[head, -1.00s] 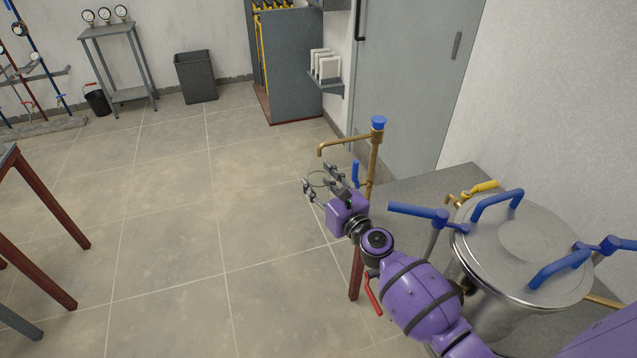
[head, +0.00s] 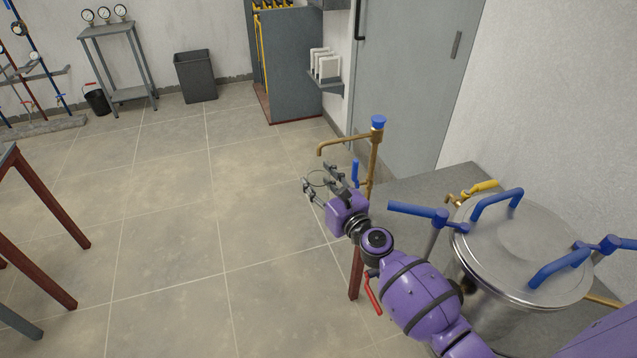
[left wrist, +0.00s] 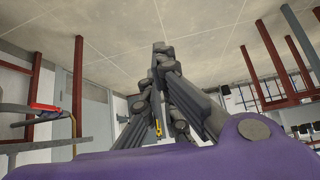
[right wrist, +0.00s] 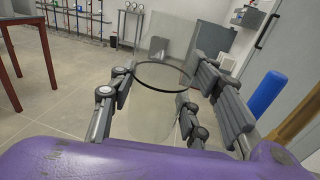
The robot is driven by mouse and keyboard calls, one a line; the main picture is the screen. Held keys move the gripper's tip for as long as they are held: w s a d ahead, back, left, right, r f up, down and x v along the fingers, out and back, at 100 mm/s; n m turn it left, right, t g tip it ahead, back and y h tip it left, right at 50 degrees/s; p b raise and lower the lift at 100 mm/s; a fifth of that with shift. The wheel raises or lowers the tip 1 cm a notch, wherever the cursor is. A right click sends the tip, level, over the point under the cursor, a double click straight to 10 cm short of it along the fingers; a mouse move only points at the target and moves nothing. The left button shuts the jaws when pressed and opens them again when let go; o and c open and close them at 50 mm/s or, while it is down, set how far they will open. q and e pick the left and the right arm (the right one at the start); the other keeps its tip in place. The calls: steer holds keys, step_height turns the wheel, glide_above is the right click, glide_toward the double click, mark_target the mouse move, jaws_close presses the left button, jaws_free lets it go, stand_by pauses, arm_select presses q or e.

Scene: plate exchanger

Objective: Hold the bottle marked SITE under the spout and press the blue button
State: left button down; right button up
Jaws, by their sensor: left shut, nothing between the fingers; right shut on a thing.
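My right gripper (head: 318,178) is shut on a clear glass bottle (right wrist: 150,115). The bottle has a round open mouth with a dark rim; no SITE marking is readable. In the head view the bottle (head: 317,190) is hard to see between the fingers. The brass spout (head: 343,138) bends down above and slightly beyond it; I cannot tell whether its tip is exactly over the mouth. A blue button (head: 378,121) caps the brass post. My left gripper (left wrist: 160,48) is shut and empty in the left wrist view and outside the head view.
A grey bench (head: 425,180) carries a steel vessel (head: 520,245) with blue handles close to my right arm. A blue lever (head: 355,173) stands beside the brass post. A red-legged table (head: 40,205) is at the left. Open floor lies between.

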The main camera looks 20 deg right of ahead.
stand_by(0.7)
arm_select(q)
steer(key=w+d+r+m+h, duration=0.25)
steer(key=w+d, duration=0.55)
steer(key=w, duration=0.4)
steer(key=w+d+r+m+t+h, duration=0.1)
steer(key=w+d+r, duration=0.3)
steer(key=w+d, duration=0.65)
steer(key=w+d+r+m+h, duration=0.15)
steer(key=w+d+r, duration=0.3)
steer(key=w, duration=1.05)
steer(key=w+d+r, duration=0.6)
steer(key=r, duration=0.3)
steer(key=w+d+r+h, duration=0.1)
steer(key=w+d+r, duration=0.5)
steer(key=r, duration=0.3)
steer(key=w+d+r, duration=0.5)
steer(key=d+r, duration=0.1)
steer(key=r, duration=0.3)
steer(key=s+d+r+n+g, duration=0.1)
steer(key=s+d+r+n, duration=0.1)
steer(key=d+r, duration=0.4)
steer(key=s+d+r+n+g, duration=0.2)
steer(key=s+d+r+n, duration=0.1)
steer(key=d+r, duration=0.4)
step_height(320, 180, up, 3)
steer(key=shift+s+r+h, duration=0.1)
steer(key=shift+s+h, duration=0.05)
steer(key=shift+h, duration=0.15)
